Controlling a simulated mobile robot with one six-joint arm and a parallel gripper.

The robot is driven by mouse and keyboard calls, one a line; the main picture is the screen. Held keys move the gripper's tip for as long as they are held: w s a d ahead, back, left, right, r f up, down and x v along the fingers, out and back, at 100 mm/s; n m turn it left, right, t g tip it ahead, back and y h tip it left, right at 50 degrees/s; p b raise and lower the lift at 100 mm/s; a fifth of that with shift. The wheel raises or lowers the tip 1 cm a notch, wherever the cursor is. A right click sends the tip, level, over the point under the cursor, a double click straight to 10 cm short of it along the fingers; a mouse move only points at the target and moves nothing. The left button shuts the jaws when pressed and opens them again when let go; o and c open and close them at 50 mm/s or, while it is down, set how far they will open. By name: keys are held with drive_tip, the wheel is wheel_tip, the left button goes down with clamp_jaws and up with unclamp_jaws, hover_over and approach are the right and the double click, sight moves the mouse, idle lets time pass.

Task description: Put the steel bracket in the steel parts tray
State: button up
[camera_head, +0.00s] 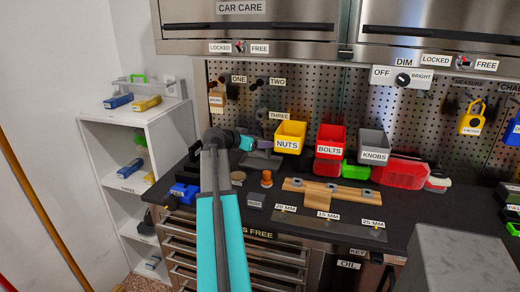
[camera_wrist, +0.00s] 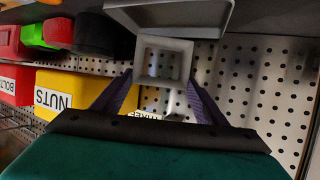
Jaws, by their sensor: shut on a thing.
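My gripper (camera_wrist: 160,82) has its two dark purple fingers on either side of a grey, square, hollow-ended piece. I take this piece to be the steel bracket (camera_wrist: 148,45); its far part is hidden. In the head view my gripper (camera_head: 256,142) is in front of the pegboard, left of the yellow NUTS bin. A grey tray-like shape, perhaps the steel parts tray (camera_head: 262,160), lies on the black worktop just below it. A grey rim, perhaps the same tray (camera_wrist: 172,18), shows just past the bracket in the wrist view. I cannot tell whether they touch.
The yellow NUTS bin (camera_head: 290,137), red BOLTS bin (camera_head: 330,141) and grey KNOBS bin (camera_head: 374,147) stand to the right. A wooden rack (camera_head: 325,192) and an orange-brown knobbed piece (camera_head: 267,179) are nearer. The pegboard (camera_wrist: 262,90) is close behind. A grey block (camera_head: 455,260) fills the front right.

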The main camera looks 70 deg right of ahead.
drive_tip(key=shift+f+p, duration=0.4)
drive_tip(key=shift+f, duration=1.15)
drive_tip(key=shift+d+f, duration=0.1)
drive_tip(key=shift+d, duration=0.05)
drive_tip(key=shift+f, duration=0.2)
drive_tip(key=shift+f, duration=0.15)
drive_tip(key=o, duration=1.4)
drive_tip(key=b+v, duration=0.1)
drive_tip(key=v, duration=1.1)
drive_tip(key=shift+b, duration=0.3)
